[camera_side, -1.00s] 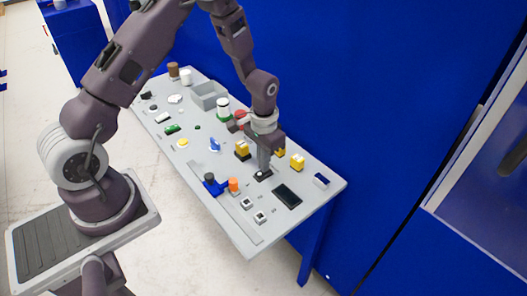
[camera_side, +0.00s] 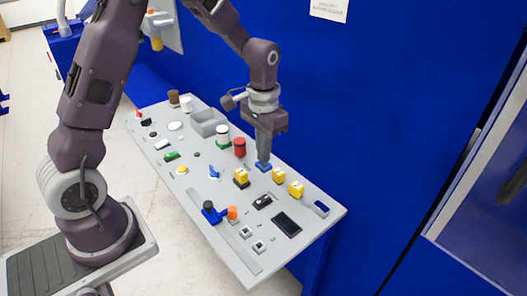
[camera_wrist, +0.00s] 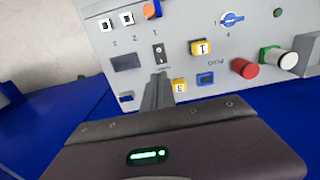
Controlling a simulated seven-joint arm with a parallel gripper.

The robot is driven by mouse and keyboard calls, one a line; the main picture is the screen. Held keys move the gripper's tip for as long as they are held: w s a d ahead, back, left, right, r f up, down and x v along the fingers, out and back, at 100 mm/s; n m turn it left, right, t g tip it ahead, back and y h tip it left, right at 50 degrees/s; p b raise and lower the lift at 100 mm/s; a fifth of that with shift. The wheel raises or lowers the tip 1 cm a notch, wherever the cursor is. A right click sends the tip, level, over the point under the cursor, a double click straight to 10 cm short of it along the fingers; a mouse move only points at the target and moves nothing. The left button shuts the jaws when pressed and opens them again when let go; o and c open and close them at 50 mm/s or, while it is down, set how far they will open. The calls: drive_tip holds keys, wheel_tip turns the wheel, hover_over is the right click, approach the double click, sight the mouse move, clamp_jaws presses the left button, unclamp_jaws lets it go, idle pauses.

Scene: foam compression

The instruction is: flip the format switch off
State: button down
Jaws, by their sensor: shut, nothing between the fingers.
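A small black switch (camera_side: 262,201) with a light mark sits on the grey panel, left of the dark screen; it also shows in the wrist view (camera_wrist: 159,54). The label beside it is too small to read, so I cannot confirm that it is the format switch, nor tell its position. My gripper (camera_side: 263,160) is shut and empty, pointing down. In the side view its tip overlaps the blue part (camera_side: 263,168) behind the switch. In the wrist view the closed fingers (camera_wrist: 160,76) end just below the switch in the picture, apparently above the panel.
Yellow blocks (camera_side: 296,189) stand near the switch, one close beside my fingers in the wrist view (camera_wrist: 179,85). A dark screen (camera_side: 286,224), a red cylinder (camera_side: 239,147) and an orange knob (camera_side: 232,212) are nearby. A blue wall (camera_side: 400,120) rises behind the panel.

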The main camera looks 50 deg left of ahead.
sight(258, 203)
drive_tip(key=f, duration=0.4)
drive_tip(key=s+f, duration=0.1)
drive_tip(key=f, duration=0.9)
drive_tip(key=shift+s, duration=0.3)
drive_tip(key=shift+f, duration=0.15)
drive_tip(key=shift+s+f, duration=0.2)
